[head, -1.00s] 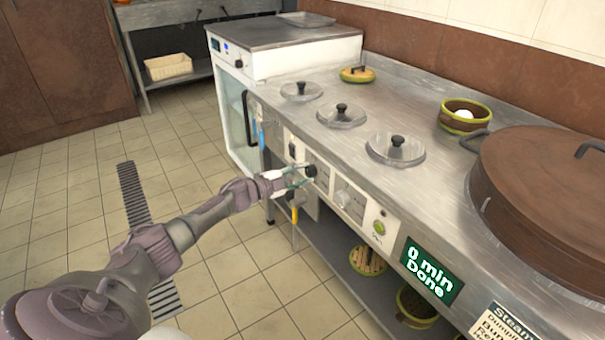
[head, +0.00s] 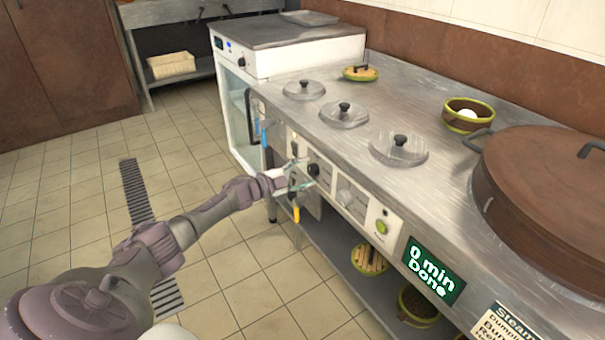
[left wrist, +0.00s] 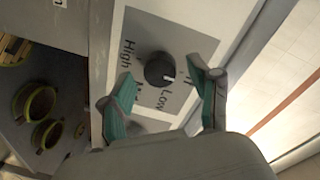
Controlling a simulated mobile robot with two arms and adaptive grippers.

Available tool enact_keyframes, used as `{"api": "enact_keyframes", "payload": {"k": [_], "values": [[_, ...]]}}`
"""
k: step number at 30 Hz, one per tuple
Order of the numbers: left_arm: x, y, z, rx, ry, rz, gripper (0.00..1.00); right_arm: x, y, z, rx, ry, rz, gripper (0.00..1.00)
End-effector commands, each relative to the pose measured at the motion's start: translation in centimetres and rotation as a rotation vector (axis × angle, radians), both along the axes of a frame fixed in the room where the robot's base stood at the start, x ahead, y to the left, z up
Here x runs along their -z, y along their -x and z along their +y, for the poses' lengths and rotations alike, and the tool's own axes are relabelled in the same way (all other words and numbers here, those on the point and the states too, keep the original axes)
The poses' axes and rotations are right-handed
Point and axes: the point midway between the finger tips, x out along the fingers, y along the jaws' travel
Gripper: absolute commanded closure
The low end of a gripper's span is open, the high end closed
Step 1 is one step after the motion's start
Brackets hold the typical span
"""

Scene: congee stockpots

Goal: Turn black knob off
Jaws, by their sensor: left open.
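The black knob (head: 313,170) is on the front panel of the steel counter. In the left wrist view the round black knob (left wrist: 157,70) sits on a grey label plate between the words "High" and "Low". A small white mark on it faces the "Low" side. My left gripper (head: 303,179) is in front of the panel, just below and left of the knob. Its green-padded fingers (left wrist: 163,70) are open, one on each side of the knob in the wrist view. No contact with the knob shows. My right gripper is not in view.
A pale knob (head: 345,197), a green button (head: 381,227) and a "0 min Done" display (head: 432,270) are farther right on the panel. A yellow-handled valve (head: 296,213) hangs just below my gripper. The tiled floor (head: 90,215) in front is mostly clear.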

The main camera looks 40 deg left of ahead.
Motion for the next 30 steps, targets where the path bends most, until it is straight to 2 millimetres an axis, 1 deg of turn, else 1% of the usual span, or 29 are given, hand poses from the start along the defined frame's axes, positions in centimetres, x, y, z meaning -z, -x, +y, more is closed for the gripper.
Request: {"api": "enact_keyframes", "payload": {"k": [2,5,8,15,18,21,24,30], "values": [[0.0,0.3,0.1,0.000,-0.001,0.001,0.38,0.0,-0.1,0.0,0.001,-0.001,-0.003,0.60],[0.1,1.2,0.6,0.000,-0.002,0.002,0.38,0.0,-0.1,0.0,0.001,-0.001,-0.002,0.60],[0.0,2.9,1.3,0.000,-0.003,0.004,0.38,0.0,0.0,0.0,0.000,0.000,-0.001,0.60],[-0.2,7.7,3.5,0.000,-0.002,0.005,0.38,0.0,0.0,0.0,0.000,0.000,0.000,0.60],[-0.4,9.2,4.1,0.000,-0.003,0.004,0.38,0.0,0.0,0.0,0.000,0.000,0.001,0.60],[-0.4,10.2,4.6,-0.001,0.000,0.003,0.38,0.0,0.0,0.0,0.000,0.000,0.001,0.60],[-0.5,10.7,4.8,-0.001,0.001,0.001,0.38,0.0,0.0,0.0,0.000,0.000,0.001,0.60],[-0.6,11.0,4.9,0.000,0.000,0.000,0.38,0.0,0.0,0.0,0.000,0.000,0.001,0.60]]}}
